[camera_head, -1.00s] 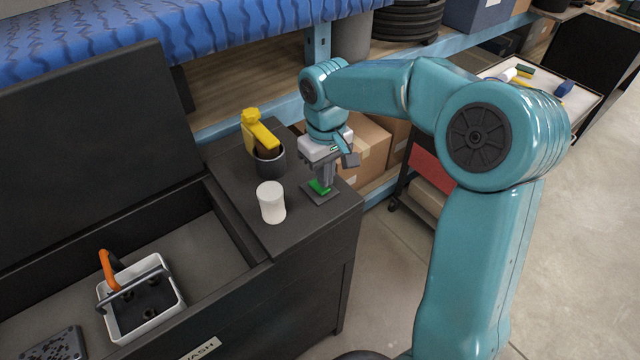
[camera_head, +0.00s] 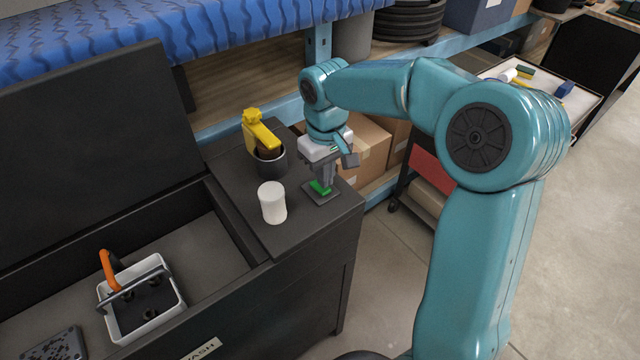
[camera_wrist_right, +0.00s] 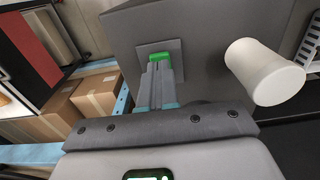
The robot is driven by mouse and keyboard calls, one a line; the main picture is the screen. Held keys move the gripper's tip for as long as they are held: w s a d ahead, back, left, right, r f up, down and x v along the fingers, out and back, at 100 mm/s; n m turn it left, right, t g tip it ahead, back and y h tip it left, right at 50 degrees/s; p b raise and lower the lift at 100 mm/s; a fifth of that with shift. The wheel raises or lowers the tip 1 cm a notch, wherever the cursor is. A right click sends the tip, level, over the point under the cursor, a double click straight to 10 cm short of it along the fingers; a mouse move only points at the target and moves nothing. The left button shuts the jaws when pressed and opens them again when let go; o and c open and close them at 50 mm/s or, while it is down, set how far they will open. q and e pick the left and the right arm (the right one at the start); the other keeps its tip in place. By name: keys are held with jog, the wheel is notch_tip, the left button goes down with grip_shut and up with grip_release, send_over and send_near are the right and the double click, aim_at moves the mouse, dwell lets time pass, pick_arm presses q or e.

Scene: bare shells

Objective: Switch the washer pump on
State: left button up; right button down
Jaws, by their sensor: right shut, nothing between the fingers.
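The pump switch is a green rocker (camera_head: 320,187) on a grey square plate (camera_head: 331,199), on the right end of the washer's dark top (camera_head: 285,229). My right gripper (camera_head: 325,183) is shut and empty, pointing down with its fingertips at the green rocker. In the right wrist view the closed fingertips (camera_wrist_right: 160,66) overlap the near edge of the green rocker (camera_wrist_right: 158,57); whether they press on it I cannot tell. The fingers hide part of the switch. My left gripper is not in view.
A white cup-like piece (camera_head: 272,203) stands just left of the switch. Behind it is a dark pot (camera_head: 270,164) with a yellow-topped item (camera_head: 258,132). The open washer basin holds a white basket (camera_head: 141,301). Cardboard boxes (camera_head: 368,150) sit on the shelf behind.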

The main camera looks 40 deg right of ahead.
jog(key=shift+w, duration=0.1)
dwell(0.3)
jog(key=shift+f+b, duration=0.7)
jog(key=shift+f, duration=0.3)
jog(key=shift+r, duration=0.15)
notch_tip(320, 180, up, 7)
jog(key=p, duration=0.6)
dwell(0.4)
dwell(0.4)
